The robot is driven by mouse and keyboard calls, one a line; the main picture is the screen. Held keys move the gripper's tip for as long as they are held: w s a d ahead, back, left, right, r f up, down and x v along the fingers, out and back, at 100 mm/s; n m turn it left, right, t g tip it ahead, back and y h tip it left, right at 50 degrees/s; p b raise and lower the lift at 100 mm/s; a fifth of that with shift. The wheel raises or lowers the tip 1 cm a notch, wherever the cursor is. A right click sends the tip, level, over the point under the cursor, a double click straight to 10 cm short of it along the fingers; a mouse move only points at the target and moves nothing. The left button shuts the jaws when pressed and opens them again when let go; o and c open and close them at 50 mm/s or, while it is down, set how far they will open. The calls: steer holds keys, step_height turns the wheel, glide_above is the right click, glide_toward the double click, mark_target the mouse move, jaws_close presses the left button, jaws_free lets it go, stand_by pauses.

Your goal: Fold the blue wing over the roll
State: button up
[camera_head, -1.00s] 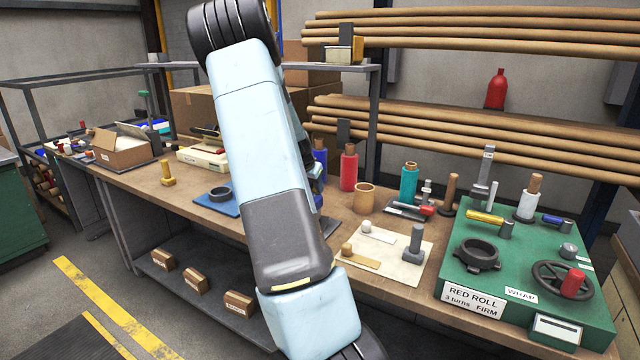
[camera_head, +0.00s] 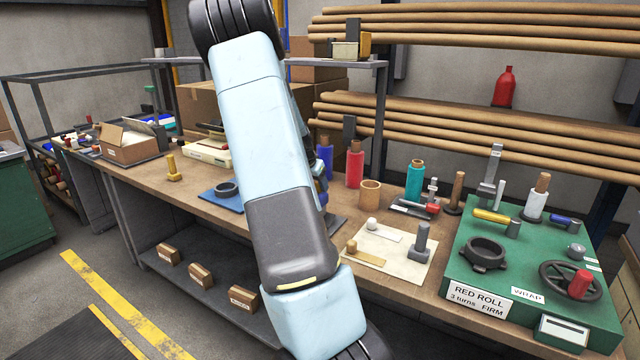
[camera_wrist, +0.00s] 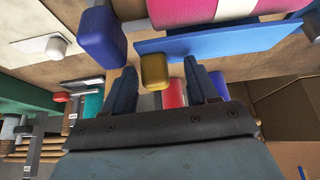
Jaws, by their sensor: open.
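In the wrist view, a flat blue panel (camera_wrist: 235,38), which looks like the blue wing, runs beside a magenta and white roll (camera_wrist: 205,10). A gold block (camera_wrist: 155,72) shows at the panel's near edge; I cannot tell whether they are joined. A rounded blue block (camera_wrist: 100,38) stands left of it. My gripper (camera_wrist: 160,82) is open, with its dark fingers on either side of the gold block in the picture. No contact is clear. In the head view my arm hides the gripper and most of the roll's area.
Upright blue (camera_head: 325,160), red (camera_head: 355,168) and teal (camera_head: 414,180) rolls stand on the workbench (camera_head: 300,218). A green station (camera_head: 468,225) with a black ring and handwheel is at the right. A pale board (camera_head: 395,258) with a grey post lies left of it.

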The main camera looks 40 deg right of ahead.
steer(key=d+v, duration=0.1)
steer(key=v, duration=1.2)
steer(key=shift+s+r, duration=0.2)
steer(key=shift+c, duration=0.4)
